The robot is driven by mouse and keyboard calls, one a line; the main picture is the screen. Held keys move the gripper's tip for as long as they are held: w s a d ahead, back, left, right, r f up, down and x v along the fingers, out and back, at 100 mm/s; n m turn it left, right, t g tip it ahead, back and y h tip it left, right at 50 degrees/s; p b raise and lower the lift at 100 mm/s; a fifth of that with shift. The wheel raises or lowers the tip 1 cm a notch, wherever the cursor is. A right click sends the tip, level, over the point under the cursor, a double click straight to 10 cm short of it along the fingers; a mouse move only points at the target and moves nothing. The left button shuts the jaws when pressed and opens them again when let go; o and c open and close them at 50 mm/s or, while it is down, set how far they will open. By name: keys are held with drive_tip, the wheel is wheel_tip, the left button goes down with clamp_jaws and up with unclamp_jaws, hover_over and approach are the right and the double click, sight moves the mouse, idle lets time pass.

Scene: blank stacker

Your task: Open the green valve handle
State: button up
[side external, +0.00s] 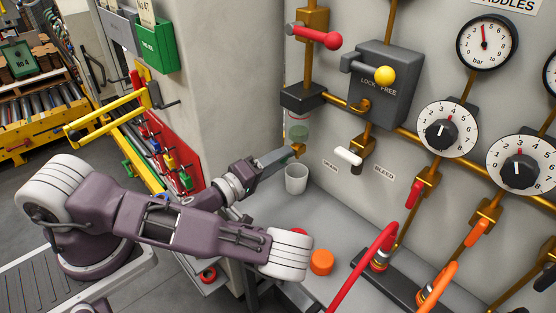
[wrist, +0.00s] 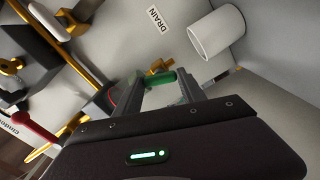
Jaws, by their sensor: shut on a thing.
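The green valve handle (wrist: 160,79) is a short green lever at a small brass fitting (wrist: 156,66), below the DRAIN label in the wrist view. My gripper (wrist: 161,78) has one finger on each side of the green handle and is shut on it. In the side external view my gripper (side external: 292,153) reaches the brass drain fitting (side external: 299,149) under the clear bowl (side external: 297,127), and the fingers hide the green handle there.
A white cup (side external: 296,179) stands just below my gripper and also shows in the wrist view (wrist: 216,33). A white-handled bleed valve (side external: 348,156) is to the right. A red lever (side external: 318,37) and a yellow-knobbed lever (side external: 384,75) are above. Orange and red hoses (side external: 375,250) rise at front right.

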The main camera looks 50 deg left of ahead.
drive_tip(key=shift+n, duration=2.1)
drive_tip(key=o, duration=1.4)
drive_tip(key=shift+c, duration=0.2)
drive_tip(key=shift+s, duration=0.1)
drive_tip(key=s, duration=0.7)
